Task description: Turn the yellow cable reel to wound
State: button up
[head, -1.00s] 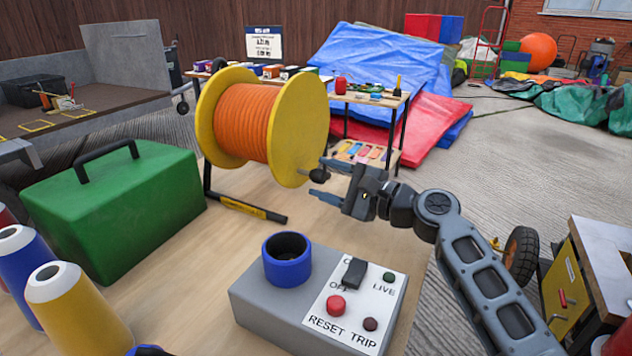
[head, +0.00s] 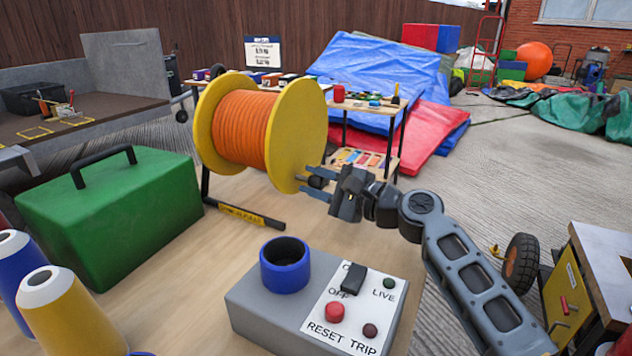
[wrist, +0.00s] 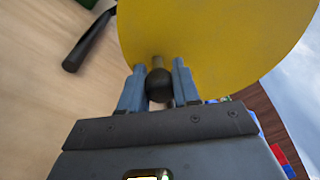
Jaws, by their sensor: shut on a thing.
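The yellow cable reel (head: 305,125) stands upright on its black frame on the wooden table, with orange cable (head: 240,128) wound around its drum. A dark round crank knob (head: 317,181) sticks out low on the reel's near flange. My gripper (head: 318,184) reaches in from the right with its fingers around the knob. In the wrist view, the knob (wrist: 159,86) sits between the two blue-grey fingers, in front of the yellow flange (wrist: 210,35). The gripper is shut on the knob.
A grey control box (head: 260,318) with a blue ring, switch and buttons stands in front of the reel. A green case (head: 110,215) stands to the left. Blue and yellow cones (head: 70,315) are at the front left. A low shelf table (head: 375,105) stands behind.

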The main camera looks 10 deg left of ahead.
grip_shut()
jog(key=shift+r+p, duration=0.1)
jog(key=shift+p, duration=0.25)
